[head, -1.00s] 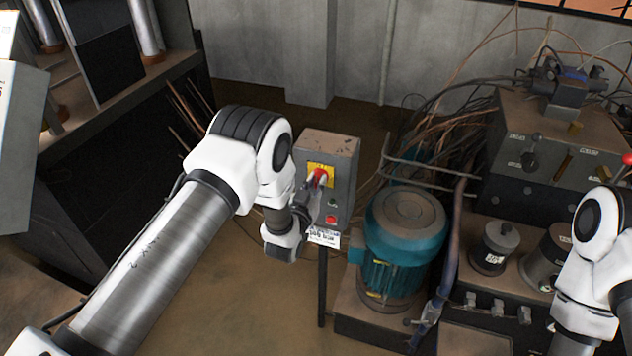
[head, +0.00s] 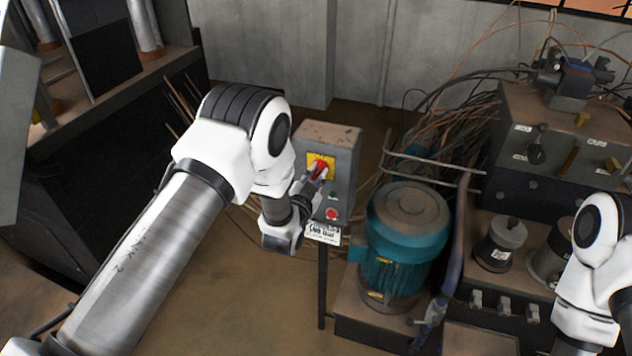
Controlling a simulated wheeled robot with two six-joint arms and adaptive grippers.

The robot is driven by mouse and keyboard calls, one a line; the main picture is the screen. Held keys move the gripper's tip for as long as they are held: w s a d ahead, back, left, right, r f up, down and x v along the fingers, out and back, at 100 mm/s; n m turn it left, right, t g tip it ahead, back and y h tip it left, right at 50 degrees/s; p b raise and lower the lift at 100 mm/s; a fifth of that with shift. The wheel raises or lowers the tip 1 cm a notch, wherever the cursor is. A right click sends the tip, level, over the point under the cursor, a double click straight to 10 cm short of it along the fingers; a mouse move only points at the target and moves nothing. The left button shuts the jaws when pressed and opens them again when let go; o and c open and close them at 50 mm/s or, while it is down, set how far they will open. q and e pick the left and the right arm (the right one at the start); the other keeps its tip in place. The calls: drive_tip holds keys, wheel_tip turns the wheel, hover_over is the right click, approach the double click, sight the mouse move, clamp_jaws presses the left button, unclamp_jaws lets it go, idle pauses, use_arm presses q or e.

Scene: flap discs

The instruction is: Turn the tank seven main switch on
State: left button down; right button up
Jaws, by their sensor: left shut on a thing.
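The main switch is a red rotary handle (head: 319,170) on a yellow plate (head: 313,159), on the front of a grey switch box (head: 345,157) on a post. A red button (head: 332,214) sits lower on the box, and a white label (head: 323,233) hangs under it. My left gripper (head: 316,177) is at the handle and shut on it; its fingers are small and partly hidden by my wrist. The handle looks tilted. My right arm shows at the right edge, but its gripper is out of view.
A teal motor (head: 404,240) stands right of the box. Loose cables (head: 455,135) and a bent pipe rail (head: 430,165) lie behind it. A machine block with levers (head: 560,150) fills the right. Dark shelving (head: 110,150) stands at left. Floor below the box is open.

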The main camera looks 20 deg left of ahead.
use_arm(q)
drive_tip(key=m+b, duration=0.4)
drive_tip(key=m, duration=0.1)
drive_tip(key=m+b, duration=0.2)
drive_tip(key=shift+d+f+b, duration=0.1)
drive_tip(key=shift+f+b, duration=0.25)
drive_tip(key=shift+f, duration=0.05)
drive_tip(key=shift+r+m+b, duration=0.1)
drive_tip(key=shift+m+b, duration=2.1)
drive_tip(key=shift+m, duration=0.8)
drive_tip(key=c, duration=1.1)
unclamp_jaws()
drive_tip(key=shift+s, duration=0.1)
drive_tip(key=s, duration=1.1)
drive_tip(key=shift+s, duration=0.4)
